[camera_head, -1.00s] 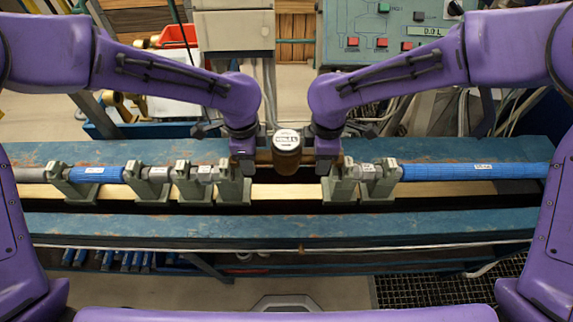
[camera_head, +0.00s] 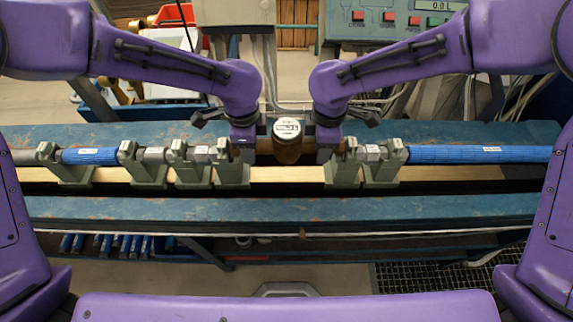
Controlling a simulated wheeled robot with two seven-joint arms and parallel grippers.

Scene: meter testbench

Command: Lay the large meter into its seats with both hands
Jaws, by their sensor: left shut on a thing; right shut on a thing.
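The large meter (camera_head: 287,143) is a brass-brown body with a round white dial on top. It is level, between the two inner green-grey seats, the left seat (camera_head: 231,170) and the right seat (camera_head: 343,170). My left gripper (camera_head: 243,146) is shut on the meter's left end. My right gripper (camera_head: 326,146) is shut on its right end. The meter appears at about the height of the seat tops. Whether its ends touch the seats is hidden by the grippers.
Blue pipes lie in line on both sides, the left pipe (camera_head: 90,156) and the right pipe (camera_head: 470,154), on more green-grey supports. The blue bench (camera_head: 285,208) runs across. A control panel (camera_head: 395,22) stands behind. The yellow rail (camera_head: 285,174) between the inner seats is clear.

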